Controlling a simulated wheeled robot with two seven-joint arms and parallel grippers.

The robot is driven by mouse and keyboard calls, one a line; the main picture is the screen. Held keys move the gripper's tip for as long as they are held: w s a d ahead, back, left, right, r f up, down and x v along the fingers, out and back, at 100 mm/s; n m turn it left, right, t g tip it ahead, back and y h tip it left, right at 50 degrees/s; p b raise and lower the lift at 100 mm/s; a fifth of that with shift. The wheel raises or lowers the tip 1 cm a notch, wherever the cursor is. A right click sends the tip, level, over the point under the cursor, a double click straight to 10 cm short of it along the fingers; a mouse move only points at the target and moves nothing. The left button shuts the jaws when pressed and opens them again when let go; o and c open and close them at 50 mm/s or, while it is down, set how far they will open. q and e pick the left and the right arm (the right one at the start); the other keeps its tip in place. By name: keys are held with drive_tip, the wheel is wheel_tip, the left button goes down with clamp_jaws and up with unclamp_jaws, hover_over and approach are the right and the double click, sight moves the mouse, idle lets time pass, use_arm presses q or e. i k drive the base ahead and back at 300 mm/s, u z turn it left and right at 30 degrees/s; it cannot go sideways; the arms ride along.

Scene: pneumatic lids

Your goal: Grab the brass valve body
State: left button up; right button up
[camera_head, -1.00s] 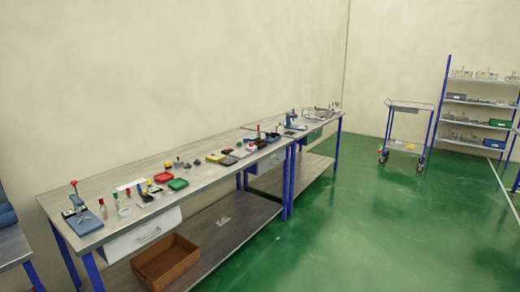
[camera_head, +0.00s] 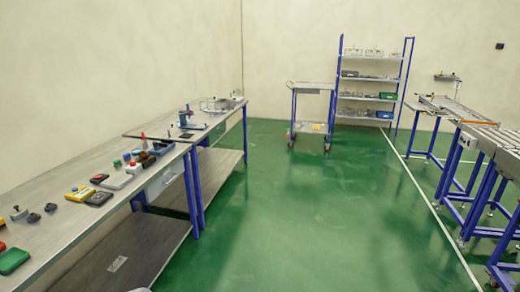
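I cannot make out a brass valve body in this view; the small parts are too far off to tell apart. Small parts lie on the near workbench (camera_head: 50,207) at the left, among them a yellow box (camera_head: 79,193), a green tray (camera_head: 13,261) and a dark device (camera_head: 99,198). More parts stand on the far bench (camera_head: 215,118) and on the shelf rack (camera_head: 372,82) at the back. Neither of my grippers is in view.
A wheeled trolley (camera_head: 311,86) stands at the back, left of the rack. Blue-legged conveyor tables (camera_head: 485,130) stand along the right. The green floor (camera_head: 310,215) between the benches and the conveyors is clear, with a white line on its right side.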

sight(143, 155)
drive_tip(key=z, duration=0.15)
drive_tip(key=i, duration=2)
drive_tip(key=u, duration=0.7)
drive_tip(key=i, duration=1.5)
drive_tip(key=u, duration=1.25)
